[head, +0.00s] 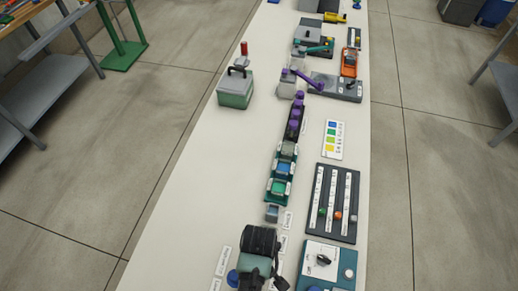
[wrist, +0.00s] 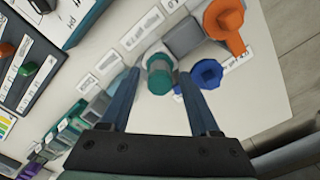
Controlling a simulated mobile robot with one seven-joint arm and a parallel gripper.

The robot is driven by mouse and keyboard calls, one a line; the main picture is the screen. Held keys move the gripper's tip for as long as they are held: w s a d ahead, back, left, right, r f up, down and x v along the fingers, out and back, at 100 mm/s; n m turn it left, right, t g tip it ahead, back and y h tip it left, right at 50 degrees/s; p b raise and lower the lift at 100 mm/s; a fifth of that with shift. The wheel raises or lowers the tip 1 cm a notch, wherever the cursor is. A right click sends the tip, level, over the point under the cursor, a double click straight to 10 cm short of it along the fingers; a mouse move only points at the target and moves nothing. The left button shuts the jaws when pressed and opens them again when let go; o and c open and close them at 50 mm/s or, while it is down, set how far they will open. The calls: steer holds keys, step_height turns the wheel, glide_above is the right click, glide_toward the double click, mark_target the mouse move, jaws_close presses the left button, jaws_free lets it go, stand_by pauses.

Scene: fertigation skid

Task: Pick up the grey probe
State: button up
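My gripper (wrist: 158,88) is open, its two dark blue fingers wide apart with nothing held. In the wrist view, a short upright-looking cylinder (wrist: 159,76), grey on top with green bands, shows between the fingertips and seems to lie beyond them. It touches neither finger, and its depth is hard to judge. It is the likeliest grey probe, but I cannot be sure. In the head view my gripper (head: 262,280) is at the bottom edge over the table, and it hides what is under it.
A blue knob (wrist: 207,74) sits close right of the cylinder, with a grey block (wrist: 182,39) and an orange valve handle (wrist: 226,22) beyond. White labels lie around. A dark slotted panel (head: 336,204) is on the right; the table's left side (head: 190,190) is clear.

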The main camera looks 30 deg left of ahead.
jaws_close()
steer(key=shift+r, duration=0.1)
step_height(320, 180, up, 11)
steer(key=p, duration=0.1)
stand_by(0.7)
steer(key=shift+r, duration=0.1)
